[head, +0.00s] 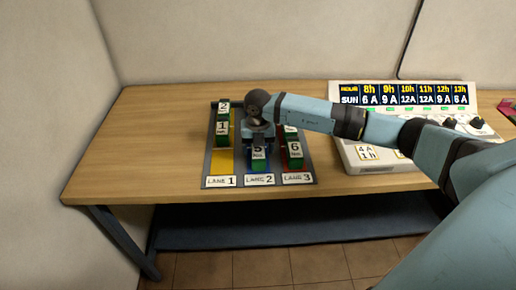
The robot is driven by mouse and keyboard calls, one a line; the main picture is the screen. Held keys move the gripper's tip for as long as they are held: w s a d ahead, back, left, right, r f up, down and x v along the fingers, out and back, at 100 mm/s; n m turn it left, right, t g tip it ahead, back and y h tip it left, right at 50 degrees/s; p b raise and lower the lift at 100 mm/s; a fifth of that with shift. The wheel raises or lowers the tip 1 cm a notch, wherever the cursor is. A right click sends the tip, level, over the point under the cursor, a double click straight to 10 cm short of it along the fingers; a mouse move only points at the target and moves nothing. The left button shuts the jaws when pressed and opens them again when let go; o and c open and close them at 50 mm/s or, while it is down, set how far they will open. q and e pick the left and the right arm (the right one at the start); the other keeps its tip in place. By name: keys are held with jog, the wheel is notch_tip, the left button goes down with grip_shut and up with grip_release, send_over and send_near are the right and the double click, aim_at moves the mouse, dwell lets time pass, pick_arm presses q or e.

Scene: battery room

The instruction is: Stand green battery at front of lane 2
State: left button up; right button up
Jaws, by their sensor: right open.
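A green battery with a white label reading 5 (258,156) stands upright in lane 2, the blue lane (258,174), near its front label. My right gripper (257,139) is directly above this battery, pointing down, with its open fingers at the battery's upper part. Whether the fingers touch it is too small to tell. The gripper and wrist hide the back of lane 2. My left gripper is not in view.
Lane 1 (221,164), yellow, holds green batteries labelled 1 (222,130) and 2 (223,107). Lane 3 holds battery 6 (294,152) with another behind it, partly hidden. A white console with an hours chart (404,94) stands right. The table's left side is clear.

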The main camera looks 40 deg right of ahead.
aim_at(258, 149)
notch_tip(258, 149, up, 11)
jog(key=s+a+f+m+t+y, duration=0.1)
jog(key=s+a+y, duration=0.4)
jog(key=a, duration=0.4)
jog(key=s+a+f+m+t+y, duration=0.1)
jog(key=s+a+f+y, duration=0.15)
jog(key=a+y, duration=0.6)
jog(key=s+a+f+t+y, duration=0.15)
jog(key=s+a+y, duration=0.3)
jog(key=a, duration=0.55)
jog(key=s+d+f+m+t+h, duration=0.3)
jog(key=s+d+f+m+h, duration=0.2)
jog(key=f+m, duration=0.5)
jog(key=s+d+f+m+t+h, duration=0.4)
jog(key=s+f+m+h, duration=0.5)
jog(key=m, duration=0.5)
notch_tip(258, 149, down, 2)
jog(key=shift+s+d+f+m+h+b, duration=0.1)
jog(key=shift+s+d+m+h+b, duration=0.25)
jog(key=shift+d+m+h, duration=0.1)
